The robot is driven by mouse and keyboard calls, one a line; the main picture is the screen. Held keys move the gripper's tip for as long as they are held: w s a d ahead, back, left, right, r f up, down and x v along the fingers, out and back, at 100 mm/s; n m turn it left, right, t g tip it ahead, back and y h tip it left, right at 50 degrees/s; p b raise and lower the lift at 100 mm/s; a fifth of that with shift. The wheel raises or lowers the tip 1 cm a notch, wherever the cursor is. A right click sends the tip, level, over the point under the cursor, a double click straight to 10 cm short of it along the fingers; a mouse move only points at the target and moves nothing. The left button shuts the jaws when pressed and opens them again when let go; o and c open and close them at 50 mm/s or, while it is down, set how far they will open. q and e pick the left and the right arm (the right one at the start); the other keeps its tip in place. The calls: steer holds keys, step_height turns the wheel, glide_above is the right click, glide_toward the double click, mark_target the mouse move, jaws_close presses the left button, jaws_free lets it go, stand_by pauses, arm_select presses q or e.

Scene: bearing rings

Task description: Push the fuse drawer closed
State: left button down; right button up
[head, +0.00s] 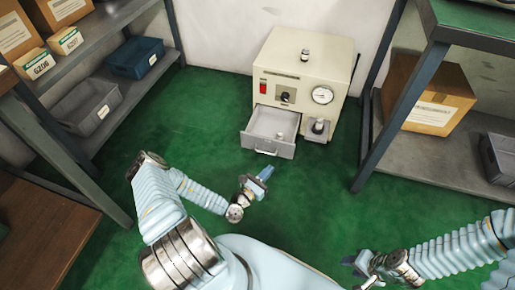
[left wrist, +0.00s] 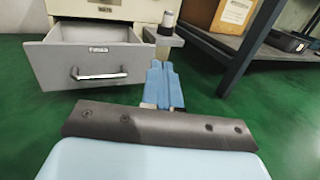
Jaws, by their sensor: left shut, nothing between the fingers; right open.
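The fuse drawer (head: 268,145) is a grey drawer that stands pulled out at the lower front of a cream machine (head: 300,75). A small light-coloured item lies inside it. In the left wrist view the drawer front (left wrist: 60,65) shows a bar handle (left wrist: 100,76) and a label. My left gripper (head: 265,173) is shut and empty, in front of the drawer and apart from it. In the left wrist view its blue fingers (left wrist: 163,80) point forward, to the right of the drawer front. My right gripper (head: 355,264) is open at the lower right, far from the drawer.
The machine has a red switch (head: 263,87), a knob, a gauge (head: 322,95) and a small ledge with a cylindrical part (head: 318,127) right of the drawer. Shelves with boxes and bins stand left and right (head: 345,185). The green floor before the drawer is clear.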

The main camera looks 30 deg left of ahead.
arm_select(q)
steer(key=s+a+f+n+y, duration=0.1)
steer(key=a+f+n+y, duration=0.35)
steer(key=a+y, duration=0.4)
steer(key=h+b, duration=0.1)
steer(key=b, duration=0.2)
glide_toward(258, 137)
steer(key=shift+g, duration=0.4)
steer(key=x, duration=0.6)
steer(key=shift+w+a+r, duration=0.1)
steer(key=shift+w+r, duration=0.05)
steer(key=shift+w, duration=0.25)
